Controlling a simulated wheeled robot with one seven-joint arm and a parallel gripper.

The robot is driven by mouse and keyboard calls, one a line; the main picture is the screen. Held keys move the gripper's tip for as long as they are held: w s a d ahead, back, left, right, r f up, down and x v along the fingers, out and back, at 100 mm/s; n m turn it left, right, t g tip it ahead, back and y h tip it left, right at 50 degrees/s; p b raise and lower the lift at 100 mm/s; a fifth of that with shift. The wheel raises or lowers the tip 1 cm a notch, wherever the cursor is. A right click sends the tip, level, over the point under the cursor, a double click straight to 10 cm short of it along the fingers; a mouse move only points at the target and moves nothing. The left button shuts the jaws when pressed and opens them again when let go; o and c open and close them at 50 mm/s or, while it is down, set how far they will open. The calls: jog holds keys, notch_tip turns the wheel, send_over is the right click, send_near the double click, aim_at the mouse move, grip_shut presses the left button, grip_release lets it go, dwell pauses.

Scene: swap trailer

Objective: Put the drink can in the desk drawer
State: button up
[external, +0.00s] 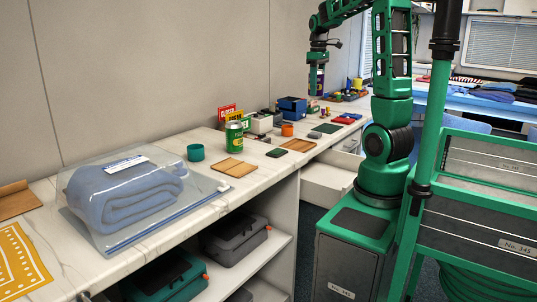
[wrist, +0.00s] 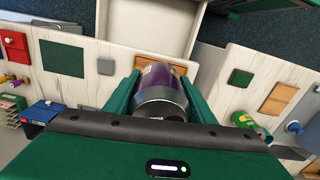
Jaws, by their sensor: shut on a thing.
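My gripper (external: 317,76) is raised above the worktop, at the far part of the bench in the external view. It is shut on a purple can with a silver end (wrist: 163,85), which sits between the two green fingers in the wrist view. The purple can (external: 316,84) also shows small in the external view, clear of the worktop. An open white drawer (external: 326,186) sticks out below the worktop's edge. In the wrist view the drawer (wrist: 148,28) lies beyond the can, and the visible part of its inside looks empty.
A green can (external: 234,138) stands on the marble-patterned worktop (external: 208,172). Near it are a teal cup (external: 195,152), a wooden board (external: 234,168) and a bagged blue towel (external: 125,195). Blue boxes (external: 292,107) and an orange cup (external: 287,129) stand farther back.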

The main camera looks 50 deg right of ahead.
jog(key=s+d+f+m, duration=0.1)
jog(key=s+d+m, duration=0.2)
jog(key=s, duration=0.6)
notch_tip(320, 180, down, 30)
jog(key=d+f, duration=0.2)
jog(key=d, duration=0.2)
jog(key=d+f, duration=0.2)
jog(key=d, duration=0.2)
jog(key=s+d+f, duration=0.1)
jog(key=d+f, duration=0.1)
jog(key=d, duration=0.1)
jog(key=shift+d+f, duration=0.2)
jog(key=shift+d, duration=0.2)
jog(key=shift+f, duration=2.05)
jog(key=o, duration=0.7)
jog(key=shift+f, duration=0.1)
jog(key=o, duration=0.3)
